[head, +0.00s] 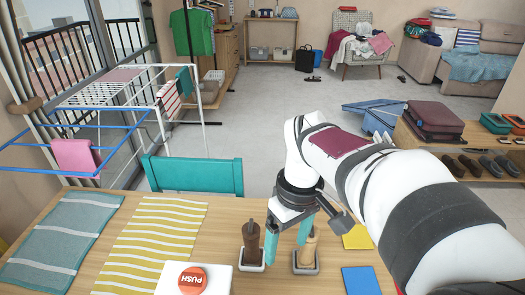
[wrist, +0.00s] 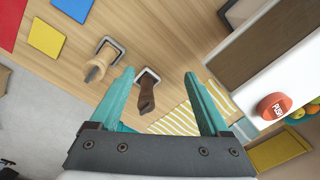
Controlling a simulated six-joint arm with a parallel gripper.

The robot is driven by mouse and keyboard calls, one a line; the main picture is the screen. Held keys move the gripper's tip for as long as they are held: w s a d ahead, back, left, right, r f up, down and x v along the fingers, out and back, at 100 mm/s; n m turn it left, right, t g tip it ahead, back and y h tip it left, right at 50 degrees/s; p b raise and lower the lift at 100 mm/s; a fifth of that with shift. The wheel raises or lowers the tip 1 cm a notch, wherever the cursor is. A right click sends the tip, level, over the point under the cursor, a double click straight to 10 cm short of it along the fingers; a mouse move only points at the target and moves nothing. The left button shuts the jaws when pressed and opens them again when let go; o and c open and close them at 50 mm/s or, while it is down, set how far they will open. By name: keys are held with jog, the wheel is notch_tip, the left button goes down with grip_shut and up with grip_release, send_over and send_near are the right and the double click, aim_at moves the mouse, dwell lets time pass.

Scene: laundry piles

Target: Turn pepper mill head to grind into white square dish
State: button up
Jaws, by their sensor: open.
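A dark brown pepper mill (head: 252,238) stands upright in a small pale square dish (head: 242,267) on the wooden table. A light wood mill (head: 308,246) stands to its right in a similar, greyer dish (head: 305,271). My gripper (head: 286,243) is open and empty above the table, its teal fingers around the gap between the mills in the head view. In the wrist view my gripper (wrist: 159,74) has the dark mill (wrist: 147,92) showing between its fingers, closer to the left one. The light mill (wrist: 97,68) is outside the left finger. I see no contact.
A white box with a red PUSH button (head: 192,280) is left of the dark mill. Striped yellow (head: 150,240) and grey-green (head: 65,240) cloths lie farther left. A yellow square (head: 357,237) and a blue square (head: 360,280) lie right. A teal chair (head: 195,174) stands behind the table.

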aim_at(251, 225)
jog(key=w+a+f+n, duration=0.2)
jog(key=w+n, duration=0.1)
jog(key=w, duration=0.1)
jog(key=w+a+f+n, duration=0.2)
jog(key=w+a+n, duration=0.1)
jog(key=w+n, duration=0.1)
jog(key=w+a+f+n, duration=0.2)
jog(key=w+a+n, duration=0.1)
jog(key=w, duration=0.1)
jog(key=shift+w+a+f+h, duration=0.1)
jog(key=shift+w+f+h, duration=0.2)
jog(key=shift+h, duration=0.1)
jog(key=shift+f, duration=3.4)
jog(key=c, duration=0.8)
jog(key=m, duration=0.2)
jog(key=shift+m, duration=0.3)
jog(key=shift+c, duration=0.2)
jog(key=m, duration=0.5)
jog(key=o, duration=0.8)
jog(key=shift+o, duration=0.2)
jog(key=shift+r, duration=0.1)
